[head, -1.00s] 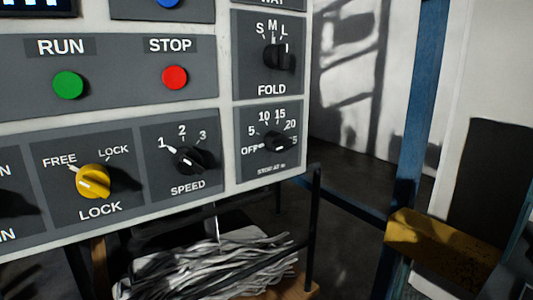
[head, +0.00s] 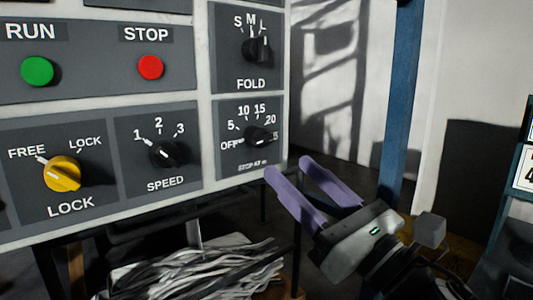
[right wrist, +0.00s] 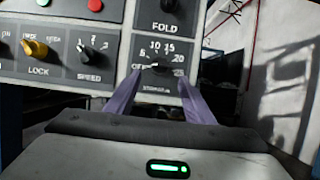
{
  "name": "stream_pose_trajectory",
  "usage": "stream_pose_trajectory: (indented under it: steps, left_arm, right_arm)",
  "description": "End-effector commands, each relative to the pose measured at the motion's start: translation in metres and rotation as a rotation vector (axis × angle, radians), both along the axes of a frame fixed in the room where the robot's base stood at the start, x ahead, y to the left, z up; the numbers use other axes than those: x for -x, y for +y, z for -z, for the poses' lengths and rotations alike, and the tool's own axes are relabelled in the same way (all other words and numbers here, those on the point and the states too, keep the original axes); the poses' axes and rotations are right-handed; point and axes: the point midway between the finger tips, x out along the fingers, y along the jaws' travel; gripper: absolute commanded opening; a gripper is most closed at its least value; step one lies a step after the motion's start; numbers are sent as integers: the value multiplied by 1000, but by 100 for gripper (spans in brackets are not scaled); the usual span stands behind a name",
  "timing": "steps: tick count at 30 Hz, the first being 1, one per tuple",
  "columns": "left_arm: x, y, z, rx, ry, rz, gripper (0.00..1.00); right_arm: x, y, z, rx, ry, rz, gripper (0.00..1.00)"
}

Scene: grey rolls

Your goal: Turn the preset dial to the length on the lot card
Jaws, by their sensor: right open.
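The preset dial (head: 261,136) is the black knob on the "STOP AT m" plate, with OFF, 5, 10, 15, 20 and a partly covered last mark around it. Its white pointer mark appears to be at OFF. The dial also shows in the right wrist view (right wrist: 161,68), between and beyond the fingertips. My right gripper (head: 287,167), with purple fingers, is open and empty, below and right of the dial in the head view and apart from it. A white card (head: 525,168) with dark figures is cut off at the right edge; I cannot tell if it is the lot card. My left gripper is out of view.
The FOLD knob (head: 257,48) is above the dial, the SPEED knob (head: 167,153) and yellow LOCK knob (head: 63,174) to its left. RUN (head: 37,71) and STOP (head: 150,67) buttons are higher up. A blue post (head: 402,95) stands to the right.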

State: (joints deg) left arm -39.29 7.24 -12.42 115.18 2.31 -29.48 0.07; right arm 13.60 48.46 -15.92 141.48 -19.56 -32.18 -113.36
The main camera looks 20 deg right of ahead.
Motion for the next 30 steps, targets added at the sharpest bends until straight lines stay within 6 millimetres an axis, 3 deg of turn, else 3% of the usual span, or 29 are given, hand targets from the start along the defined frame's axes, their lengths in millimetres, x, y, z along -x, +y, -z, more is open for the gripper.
stream_pose_trajectory:
  steps: [2,9,15,27,30]
  left_arm:
    - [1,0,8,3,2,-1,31]
    - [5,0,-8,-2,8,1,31]
    - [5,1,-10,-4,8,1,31]
    - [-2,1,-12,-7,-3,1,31]
    - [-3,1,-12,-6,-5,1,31]
  right_arm:
    - [-6,2,-1,4,-5,1,48]
    - [-47,16,-24,-2,1,1,48]
    - [-67,24,-30,0,3,1,48]
    - [-73,27,-31,0,4,0,48]
    - [-73,26,-31,0,4,0,32]
